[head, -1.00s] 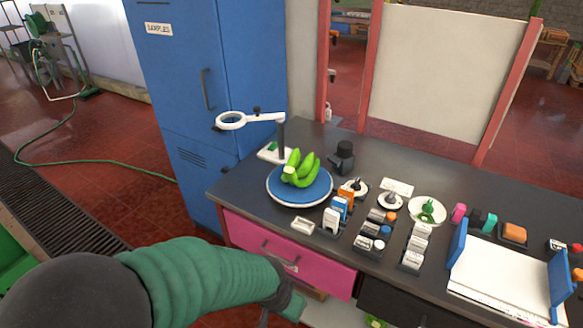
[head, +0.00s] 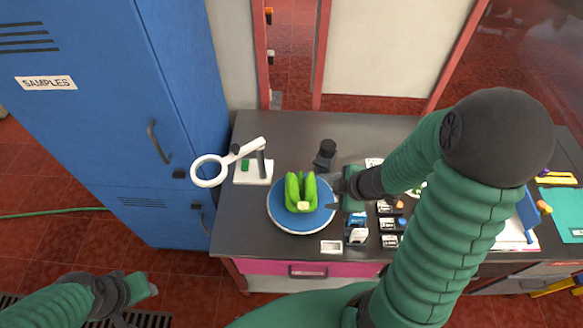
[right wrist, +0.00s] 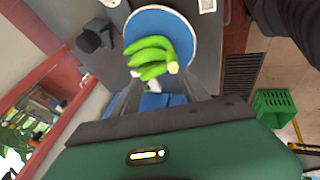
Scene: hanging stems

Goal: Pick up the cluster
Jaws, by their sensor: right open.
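The cluster, a bunch of green bananas (head: 301,192), lies on a round blue plate with a white rim (head: 300,226) on the dark bench. It also shows in the right wrist view (right wrist: 150,57), just beyond the fingertips. My right gripper (head: 331,193) comes in from the right, over the plate's right edge. Its jaws are open, pointing at the cluster, with nothing visible between them. In the right wrist view its fingers (right wrist: 157,90) show spread. My left gripper (head: 132,300) is low at the left, in front of the bench and away from the cluster; its jaw state is unclear.
A white ring magnifier stand (head: 252,172) stands behind the plate to the left. A small black device (head: 325,153) stands behind it. A small white tray (head: 331,246) and several small blocks lie in front and right. A blue cabinet (head: 110,150) stands at left.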

